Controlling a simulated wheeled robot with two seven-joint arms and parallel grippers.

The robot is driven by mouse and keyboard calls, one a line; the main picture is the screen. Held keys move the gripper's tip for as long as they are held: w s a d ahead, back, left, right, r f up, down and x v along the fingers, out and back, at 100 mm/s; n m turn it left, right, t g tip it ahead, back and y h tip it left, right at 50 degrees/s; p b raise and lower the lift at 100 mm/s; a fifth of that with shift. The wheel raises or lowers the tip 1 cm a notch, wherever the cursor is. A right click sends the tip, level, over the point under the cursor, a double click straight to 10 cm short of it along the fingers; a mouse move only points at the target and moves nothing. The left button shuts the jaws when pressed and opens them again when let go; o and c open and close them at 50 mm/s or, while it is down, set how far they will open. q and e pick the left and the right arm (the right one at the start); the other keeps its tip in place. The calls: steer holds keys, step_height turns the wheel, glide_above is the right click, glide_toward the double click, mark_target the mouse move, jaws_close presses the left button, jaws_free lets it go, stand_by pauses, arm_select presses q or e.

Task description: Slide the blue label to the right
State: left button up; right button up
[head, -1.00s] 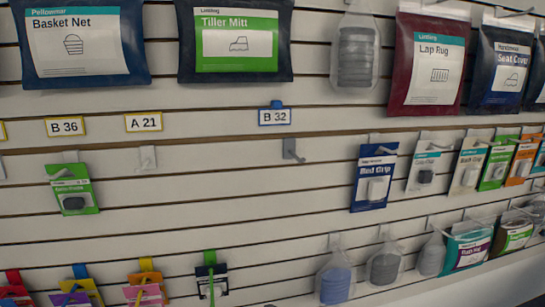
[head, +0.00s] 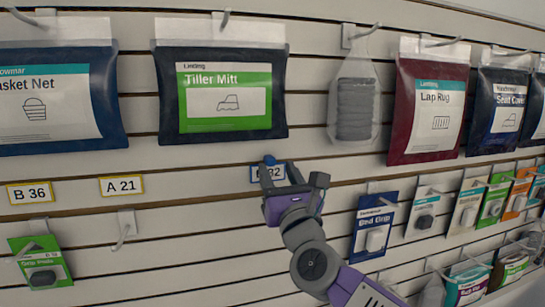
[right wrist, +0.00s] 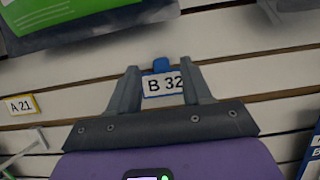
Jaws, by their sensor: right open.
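The blue label, a white B 32 tag in a blue frame with a blue tab on top, sits on the slatwall rail and shows partly in the head view (head: 254,174). In the right wrist view the label (right wrist: 163,85) is in front of my gripper, between the two fingers. My right gripper (head: 277,171) is open, with one finger on each side of the label; it also shows in the right wrist view (right wrist: 161,70). I cannot tell whether either finger touches it. The empty hook below the label is hidden behind my right arm. My left gripper is not in view.
Yellow-framed labels A 21 (head: 121,186) and B 36 (head: 30,193) sit on the same rail to the left. The Tiller Mitt pack (head: 222,95) hangs above. The Bed Grip pack (head: 373,227) hangs at lower right. The rail right of the label is bare.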

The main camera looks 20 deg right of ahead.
mark_target(272, 164)
steer(key=w, duration=0.1)
steer(key=w+p, duration=0.1)
steer(key=w, duration=0.3)
steer(key=shift+a+r, duration=0.1)
steer(key=shift+r, duration=0.2)
steer(key=shift+s+r, duration=0.15)
steer(key=shift+s, duration=0.4)
steer(key=shift+w, duration=0.3)
steer(key=c, duration=0.5)
jaws_close()
